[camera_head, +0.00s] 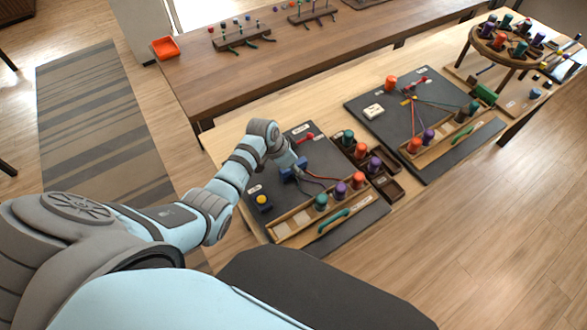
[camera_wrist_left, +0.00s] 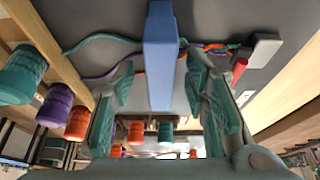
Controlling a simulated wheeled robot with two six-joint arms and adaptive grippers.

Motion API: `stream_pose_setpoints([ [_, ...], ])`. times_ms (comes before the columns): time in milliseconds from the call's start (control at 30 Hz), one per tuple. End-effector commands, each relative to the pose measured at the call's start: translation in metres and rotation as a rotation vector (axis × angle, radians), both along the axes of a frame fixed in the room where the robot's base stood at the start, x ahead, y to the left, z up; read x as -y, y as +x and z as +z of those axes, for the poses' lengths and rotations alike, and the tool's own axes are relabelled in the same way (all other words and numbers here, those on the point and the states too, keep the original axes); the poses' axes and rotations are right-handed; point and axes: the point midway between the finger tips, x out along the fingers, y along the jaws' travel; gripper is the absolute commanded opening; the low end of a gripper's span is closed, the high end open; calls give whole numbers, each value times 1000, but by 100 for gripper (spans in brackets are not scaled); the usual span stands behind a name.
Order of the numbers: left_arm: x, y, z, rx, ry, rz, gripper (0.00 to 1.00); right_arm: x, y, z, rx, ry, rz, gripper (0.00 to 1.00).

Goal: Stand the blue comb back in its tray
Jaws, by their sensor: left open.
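The blue comb (camera_head: 290,173) is on the dark board (camera_head: 321,168), where the cords run; my left gripper partly covers it in the head view. In the left wrist view the blue comb (camera_wrist_left: 161,55) shows as a long blue bar between my left gripper's fingers. My left gripper (camera_wrist_left: 160,105) is open, with its green-padded fingers on either side of the bar and gaps showing. In the head view the gripper (camera_head: 294,166) is low over the board. I cannot tell which tray is the comb's own. My right gripper is not in view.
A wooden spool rack (camera_head: 292,223) with green, purple and orange spools lies along the board's front. A dark compartment tray (camera_head: 391,188) stands to the right. A second board (camera_head: 379,98) lies farther right.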

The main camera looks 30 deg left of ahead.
Motion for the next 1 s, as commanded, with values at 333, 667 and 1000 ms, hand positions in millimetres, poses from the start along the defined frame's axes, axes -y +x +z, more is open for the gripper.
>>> stream_pose_setpoints([
  [333, 0, 0, -4, 1, -1, 0, 42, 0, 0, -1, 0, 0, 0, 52],
  [667, 0, 0, -4, 1, -1, 0, 19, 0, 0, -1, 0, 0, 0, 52],
  [1000, 0, 0, -4, 1, -1, 0, 0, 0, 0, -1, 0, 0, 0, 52],
])
